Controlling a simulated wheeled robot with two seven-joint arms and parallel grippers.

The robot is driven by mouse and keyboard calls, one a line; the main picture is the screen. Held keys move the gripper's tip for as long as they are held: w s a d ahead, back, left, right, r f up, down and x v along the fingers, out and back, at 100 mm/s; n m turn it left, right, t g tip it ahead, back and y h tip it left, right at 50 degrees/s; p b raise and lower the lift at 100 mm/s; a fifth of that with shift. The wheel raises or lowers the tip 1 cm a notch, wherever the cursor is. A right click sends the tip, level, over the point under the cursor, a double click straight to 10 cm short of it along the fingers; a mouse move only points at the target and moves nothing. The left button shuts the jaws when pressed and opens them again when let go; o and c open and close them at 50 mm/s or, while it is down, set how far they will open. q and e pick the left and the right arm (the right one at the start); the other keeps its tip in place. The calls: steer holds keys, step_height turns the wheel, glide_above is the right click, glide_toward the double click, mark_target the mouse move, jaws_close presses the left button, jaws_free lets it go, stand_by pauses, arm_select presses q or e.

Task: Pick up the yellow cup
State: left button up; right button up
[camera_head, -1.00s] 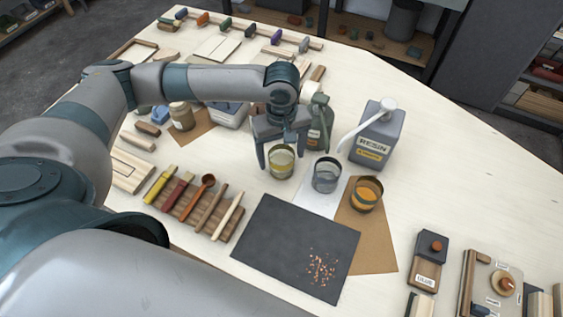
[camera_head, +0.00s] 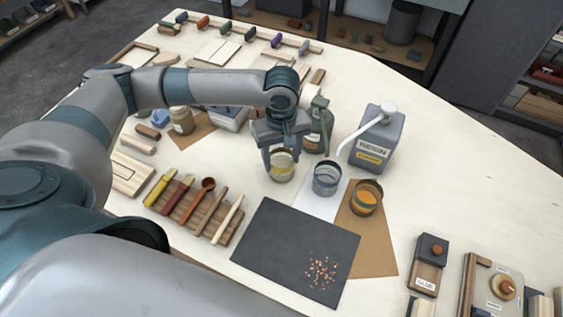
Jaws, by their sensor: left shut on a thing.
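The yellow cup (camera_head: 281,169) is a small clear cup with yellow contents. It stands upright on the pale table, left of a clear grey cup (camera_head: 327,179). My left gripper (camera_head: 281,156) points down over the yellow cup with its fingers shut on the cup's sides. The fingers and palm hide part of the cup's rim. My right gripper is not in view.
A cup with orange contents (camera_head: 366,197) stands on brown paper at the right. A grey resin jug (camera_head: 378,138) with a white spout and a dark green bottle (camera_head: 317,128) stand close behind. A dark mat (camera_head: 290,245) lies in front.

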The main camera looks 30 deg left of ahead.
arm_select(q)
steer(key=shift+r, duration=0.1)
steer(key=shift+r+b, duration=0.4)
steer(key=shift+r, duration=0.2)
step_height(320, 180, up, 2)
steer(key=shift+r+b, duration=0.2)
steer(key=shift+b, duration=0.35)
steer(key=s+d+r+b, duration=0.2)
steer(key=s+d+r, duration=0.5)
steer(key=s, duration=0.2)
steer(key=shift+s, duration=0.15)
steer(key=w+a+f+m+b, duration=0.3)
steer(key=w+f+m+b, duration=0.2)
steer(key=m, duration=0.4)
steer(key=shift+w+a+f+m, duration=0.25)
steer(key=shift+f+m, duration=0.05)
steer(key=shift+f, duration=0.2)
